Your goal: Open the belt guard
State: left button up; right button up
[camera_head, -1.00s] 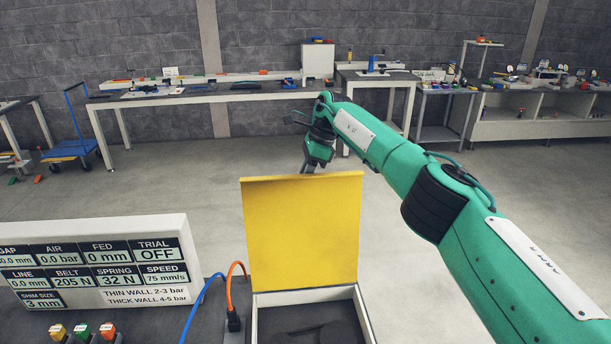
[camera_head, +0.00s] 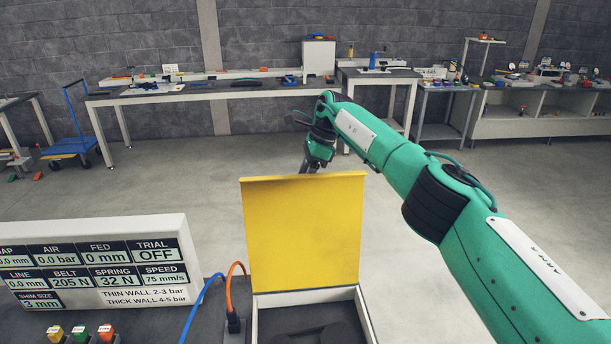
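The belt guard (camera_head: 302,233) is a yellow panel standing upright at the back edge of a white-framed box (camera_head: 305,297). The box is uncovered and its dark inside shows. My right gripper (camera_head: 311,168) is at the top edge of the guard, pointing down. Its fingertips are small and partly hidden behind the guard, so I cannot tell whether they are open or touching it. My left gripper is not in view.
A white display panel (camera_head: 100,262) stands at the left, with several coloured buttons (camera_head: 81,334) below it. Blue and orange hoses (camera_head: 238,284) run beside the box. Benches (camera_head: 250,93) stand far off at the back wall. The floor between is clear.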

jog(key=shift+w+d+r, duration=0.15)
jog(key=shift+d, duration=0.05)
jog(key=s+p+v, duration=0.1)
jog(key=p+v, duration=0.1)
jog(key=v, duration=1.1)
jog(key=shift+w+r, duration=0.25)
jog(key=shift+w, duration=0.1)
